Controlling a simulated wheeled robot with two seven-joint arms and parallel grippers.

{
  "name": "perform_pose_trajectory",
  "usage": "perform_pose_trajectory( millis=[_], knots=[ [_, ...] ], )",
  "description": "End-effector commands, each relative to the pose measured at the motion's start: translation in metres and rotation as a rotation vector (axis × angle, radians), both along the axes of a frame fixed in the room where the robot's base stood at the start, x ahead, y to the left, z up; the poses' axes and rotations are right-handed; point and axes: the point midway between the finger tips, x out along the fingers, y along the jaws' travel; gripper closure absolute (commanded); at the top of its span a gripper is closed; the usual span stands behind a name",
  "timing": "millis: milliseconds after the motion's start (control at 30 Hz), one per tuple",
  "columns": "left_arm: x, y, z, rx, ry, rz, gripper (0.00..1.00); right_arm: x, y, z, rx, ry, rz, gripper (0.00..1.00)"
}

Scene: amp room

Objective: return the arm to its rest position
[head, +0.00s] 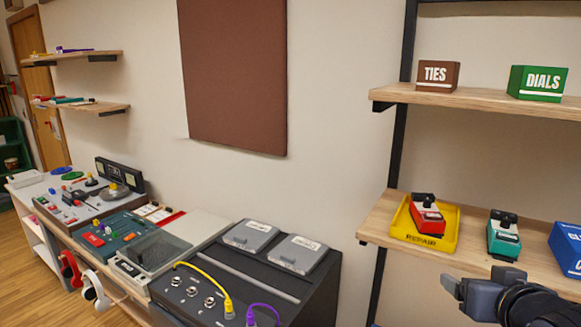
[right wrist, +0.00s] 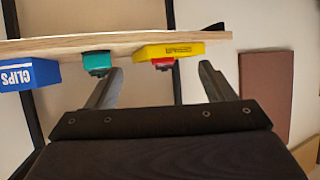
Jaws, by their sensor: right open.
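My right gripper (head: 476,284) shows at the lower right of the head view, in front of the lower wooden shelf (head: 374,232). In the right wrist view its two fingers (right wrist: 160,70) are spread wide with nothing held between them. That view is upside down, with the shelf (right wrist: 120,42) beyond the fingertips. My left gripper is in neither view.
The lower shelf holds a yellow REPAIR tray (head: 401,224) with a red pedal (head: 427,216) in it, a teal pedal (head: 503,238) and a blue box (head: 567,245). TIES (head: 438,76) and DIALS (head: 538,83) boxes stand above. A black amp (head: 320,285) stands left of the shelf.

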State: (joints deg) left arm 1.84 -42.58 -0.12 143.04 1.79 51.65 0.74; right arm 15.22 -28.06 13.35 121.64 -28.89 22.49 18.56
Motion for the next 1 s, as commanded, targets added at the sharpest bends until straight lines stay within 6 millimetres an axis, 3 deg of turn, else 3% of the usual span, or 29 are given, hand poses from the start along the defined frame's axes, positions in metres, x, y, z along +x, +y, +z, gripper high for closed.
perform_pose_trajectory(
  millis=[367, 700, 833, 1000],
  knots=[
    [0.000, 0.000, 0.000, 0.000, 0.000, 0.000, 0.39, -0.057, 0.022, -0.070, 0.134, 0.223, 0.027, 0.24],
    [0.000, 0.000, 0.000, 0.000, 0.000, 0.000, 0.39, -0.146, 0.083, -0.151, 0.366, 0.527, 0.188, 0.24],
    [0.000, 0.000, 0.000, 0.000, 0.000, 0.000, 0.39, -0.162, 0.096, -0.162, 0.411, 0.577, 0.231, 0.24],
    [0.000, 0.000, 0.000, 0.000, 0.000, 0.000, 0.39, -0.163, 0.097, -0.163, 0.413, 0.581, 0.234, 0.24]
  ],
)
